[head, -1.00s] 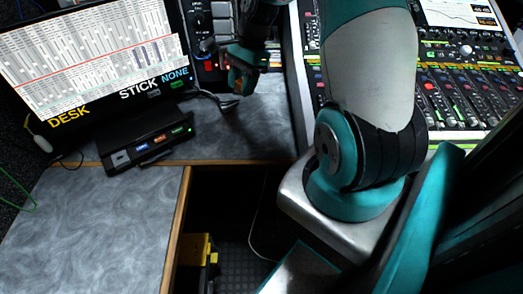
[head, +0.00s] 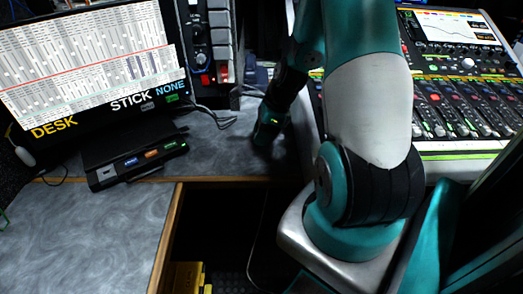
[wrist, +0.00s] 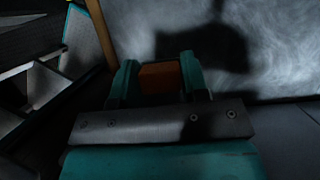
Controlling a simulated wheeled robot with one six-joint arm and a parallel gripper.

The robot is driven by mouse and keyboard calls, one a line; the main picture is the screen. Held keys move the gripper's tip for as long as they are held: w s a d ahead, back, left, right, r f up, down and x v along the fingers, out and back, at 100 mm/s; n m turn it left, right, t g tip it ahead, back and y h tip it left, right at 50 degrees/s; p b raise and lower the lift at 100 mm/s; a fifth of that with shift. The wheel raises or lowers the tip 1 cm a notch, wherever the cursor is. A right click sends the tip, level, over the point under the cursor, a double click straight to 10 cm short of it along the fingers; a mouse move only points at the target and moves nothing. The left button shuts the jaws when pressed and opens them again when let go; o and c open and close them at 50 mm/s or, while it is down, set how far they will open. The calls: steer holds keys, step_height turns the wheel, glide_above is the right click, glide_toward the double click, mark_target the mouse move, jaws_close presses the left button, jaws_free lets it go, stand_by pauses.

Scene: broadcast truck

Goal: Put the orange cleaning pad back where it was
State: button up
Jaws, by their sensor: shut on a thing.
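My gripper (wrist: 160,78) is shut on the orange cleaning pad (wrist: 160,77), whose end shows as a dark orange block between the two teal fingers in the wrist view. In the head view my gripper (head: 267,132) hangs low at the grey desk top (head: 210,150), between the black monitor and the mixing console. The pad cannot be made out in the head view now. The wrist view shows the grey desk surface with a dark shadow beyond the fingers. Whether the pad touches the desk cannot be told.
The monitor (head: 85,65) stands at left with a small black box with lit buttons (head: 138,165) in front. A rack with a knob (head: 199,57) and cables (head: 213,115) is behind. The mixing console (head: 455,110) is at right. A dark gap (head: 215,230) opens below the desk's wooden edge.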

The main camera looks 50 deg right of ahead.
steer(key=shift+f+b, duration=0.4)
steer(key=shift+f, duration=2.15)
steer(key=shift+f, duration=0.1)
steer(key=o, duration=1)
steer(key=shift+c, duration=0.2)
steer(key=p+v, duration=0.2)
steer(key=v, duration=1)
step_height(320, 180, up, 4)
steer(key=n, duration=0.6)
glide_above(262, 155)
steer(key=a, duration=0.4)
steer(key=a+r+n+g, duration=0.1)
steer(key=a+r+n, duration=0.4)
steer(key=a+n, duration=0.6)
steer(key=s+a+r+n+g, duration=0.1)
steer(key=s+a+r+n, duration=0.2)
steer(key=s+a+n, duration=0.3)
steer(key=s+a+r+n+g+y, duration=0.1)
steer(key=s+a+r+n, duration=0.2)
steer(key=s+a+n, duration=0.4)
steer(key=a+n, duration=0.2)
steer(key=n, duration=0.2)
steer(key=shift+a+r+n, duration=0.15)
steer(key=shift+r+n, duration=0.1)
steer(key=shift+n, duration=0.15)
